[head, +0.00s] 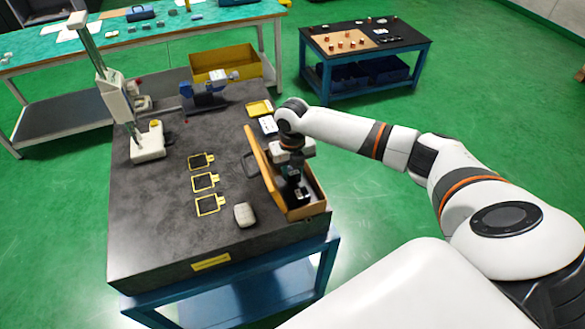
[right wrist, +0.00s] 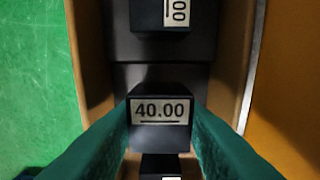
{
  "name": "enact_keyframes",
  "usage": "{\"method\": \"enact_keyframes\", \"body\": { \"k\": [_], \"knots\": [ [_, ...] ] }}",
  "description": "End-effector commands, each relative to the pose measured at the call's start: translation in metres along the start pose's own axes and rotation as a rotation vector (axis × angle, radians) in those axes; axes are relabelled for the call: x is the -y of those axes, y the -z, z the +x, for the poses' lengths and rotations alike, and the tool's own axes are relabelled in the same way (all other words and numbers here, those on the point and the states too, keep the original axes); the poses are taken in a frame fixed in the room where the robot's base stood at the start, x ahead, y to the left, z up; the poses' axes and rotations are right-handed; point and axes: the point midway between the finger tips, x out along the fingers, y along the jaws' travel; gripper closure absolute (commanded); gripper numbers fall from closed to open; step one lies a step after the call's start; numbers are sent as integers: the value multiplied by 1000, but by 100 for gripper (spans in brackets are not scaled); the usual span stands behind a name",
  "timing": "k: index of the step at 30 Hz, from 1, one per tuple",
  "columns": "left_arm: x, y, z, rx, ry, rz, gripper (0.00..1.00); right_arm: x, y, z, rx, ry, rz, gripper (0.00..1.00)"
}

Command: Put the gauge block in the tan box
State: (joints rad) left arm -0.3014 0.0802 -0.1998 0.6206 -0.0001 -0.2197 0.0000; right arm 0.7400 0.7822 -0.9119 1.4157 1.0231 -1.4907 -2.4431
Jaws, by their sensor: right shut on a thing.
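The tan box (head: 306,207) stands open at the right edge of the dark stone table, its lid (head: 263,164) raised on the left. My right gripper (head: 292,175) points down into the box. In the right wrist view its green fingers (right wrist: 160,118) are shut on a dark gauge block (right wrist: 160,106) labelled 40.00. The block is within the box's outline, over the dark insert (right wrist: 125,75); I cannot tell whether it touches it. Another dark labelled block (right wrist: 150,14) sits farther along the insert, and part of one more (right wrist: 160,166) shows nearer. My left gripper is not in view.
Several yellow-framed dark pads (head: 205,182) and a beige rounded object (head: 244,214) lie on the stone table (head: 150,220). A measuring stand (head: 148,143), a blue instrument (head: 205,90) and a yellow bin (head: 225,62) are farther back. The table's front left is clear.

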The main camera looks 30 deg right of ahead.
Motion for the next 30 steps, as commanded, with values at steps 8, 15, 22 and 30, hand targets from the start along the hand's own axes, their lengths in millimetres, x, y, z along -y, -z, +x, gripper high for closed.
{"method": "enact_keyframes", "body": {
  "k": [8,15,22,30],
  "knots": [
    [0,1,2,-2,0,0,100,0,0,5,-2,1,-1,100],
    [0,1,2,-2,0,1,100,0,0,5,0,0,-1,46],
    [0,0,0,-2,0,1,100,0,0,2,-1,0,0,46],
    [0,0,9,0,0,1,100,0,1,-37,-6,1,-1,46]
  ]
}}
